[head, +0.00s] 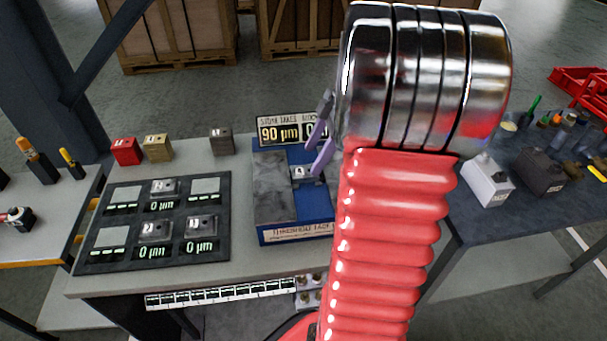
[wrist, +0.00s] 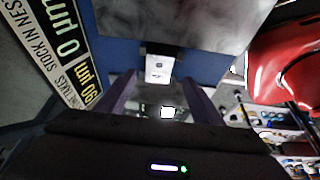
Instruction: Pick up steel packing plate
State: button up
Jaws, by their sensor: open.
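A small pale steel piece with a dark mark (head: 299,173), which looks like the packing plate, sits on the blue fixture (head: 264,235) beside a grey block (head: 272,190). In the wrist view the steel piece (wrist: 158,70) shows ahead, between the lines of my two purple fingers. My gripper (head: 312,158) is open above the right part of the fixture, its fingers apart and not closed on the piece. My red arm hides the fixture's right side in the head view.
A sign reading 90 µm (head: 284,132) stands behind the fixture. A dark panel (head: 125,205) with grey blocks and 0 µm readouts lies to the left. Red (head: 126,151), tan (head: 157,147) and dark (head: 221,141) blocks stand behind it. A dark bench (head: 520,232) is at right.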

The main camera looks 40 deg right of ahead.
aim_at(304, 171)
jog(key=shift+x, duration=2.55)
jog(key=shift+w, duration=0.15)
jog(key=shift+c, duration=0.5)
jog(key=shift+d, duration=0.1)
grip_shut()
jog(key=shift+r, duration=0.15)
notch_tip(304, 171, up, 10)
